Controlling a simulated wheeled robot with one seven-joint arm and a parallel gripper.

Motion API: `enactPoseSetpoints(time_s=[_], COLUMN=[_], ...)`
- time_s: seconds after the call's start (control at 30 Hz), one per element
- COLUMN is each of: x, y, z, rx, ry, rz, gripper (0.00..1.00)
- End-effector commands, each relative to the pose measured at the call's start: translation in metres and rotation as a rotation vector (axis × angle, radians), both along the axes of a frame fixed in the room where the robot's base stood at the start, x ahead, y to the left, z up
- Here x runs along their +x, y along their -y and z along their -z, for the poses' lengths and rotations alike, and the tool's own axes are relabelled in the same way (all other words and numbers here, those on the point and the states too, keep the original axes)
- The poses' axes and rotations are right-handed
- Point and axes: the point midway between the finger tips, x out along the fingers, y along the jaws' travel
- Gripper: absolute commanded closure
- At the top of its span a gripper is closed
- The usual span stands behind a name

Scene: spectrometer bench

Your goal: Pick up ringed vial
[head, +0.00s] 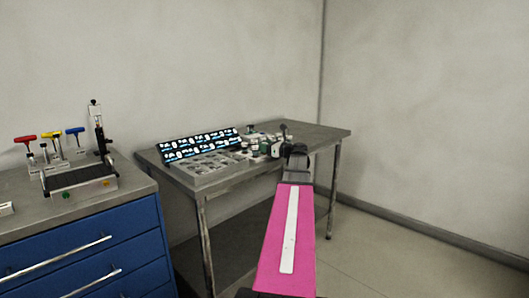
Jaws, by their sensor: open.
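My arm, with a pink link, reaches from the bottom of the head view toward the far table (313,132). My gripper (277,140) is at its far end, small and dark, over the right part of that table. It is open, and I see nothing held in it. I cannot pick out the ringed vial. Small items (254,141) crowd the tabletop just left of my gripper, too small to tell apart, and my wrist hides part of that area.
A grey panel with lit blue-white displays (202,145) stands on the far table. A blue drawer cabinet (90,259) at left carries red, yellow and blue T-handled tools (52,136) and a small instrument (80,181). The floor at right is clear.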

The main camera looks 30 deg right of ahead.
Motion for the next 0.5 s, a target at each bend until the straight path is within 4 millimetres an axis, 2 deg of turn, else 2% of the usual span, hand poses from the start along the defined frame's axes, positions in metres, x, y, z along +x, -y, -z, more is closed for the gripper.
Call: enactPoseSetpoints(time_s=[0.07,0.27,0.4,0.5], x=[0.0059,0.0059,0.0057,0.0056], y=[-0.0023,-0.0028,-0.0028,-0.0028], z=[0.0,0.0,0.0,-0.0001], rx=[0.0,0.0,0.0,0.0], ry=[0.0,0.0,0.0,0.0], rz=[0.0,0.001,0.001,0.001], gripper=[0.54,0.54,0.91,0.91])
